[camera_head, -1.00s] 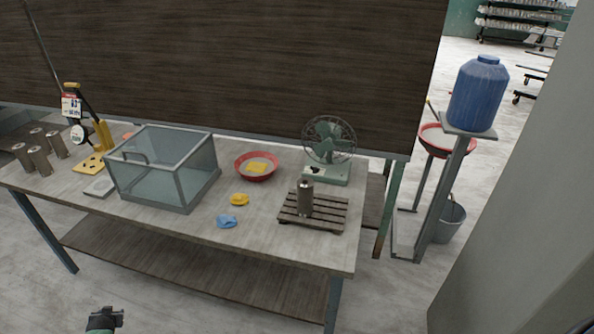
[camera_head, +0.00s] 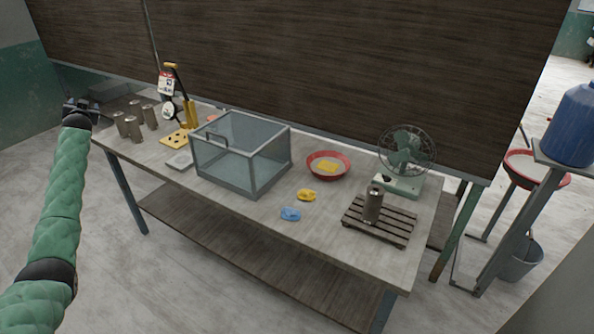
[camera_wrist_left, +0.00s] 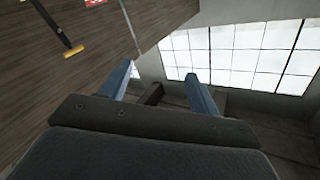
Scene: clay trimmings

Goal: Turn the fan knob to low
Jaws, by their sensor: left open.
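The fan (camera_head: 406,150) stands at the back right of the table, with a round wire guard and a pale green base (camera_head: 399,184). A small dark spot on the front of the base may be its knob; it is too small to read its setting. My left gripper (camera_head: 80,105) is raised at the far left, beyond the table's left end and far from the fan. In the left wrist view its two fingers (camera_wrist_left: 157,88) are apart with nothing between them. My right gripper is not in view.
Several cylinders and a yellow-handled press (camera_head: 189,112) stand at the left.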

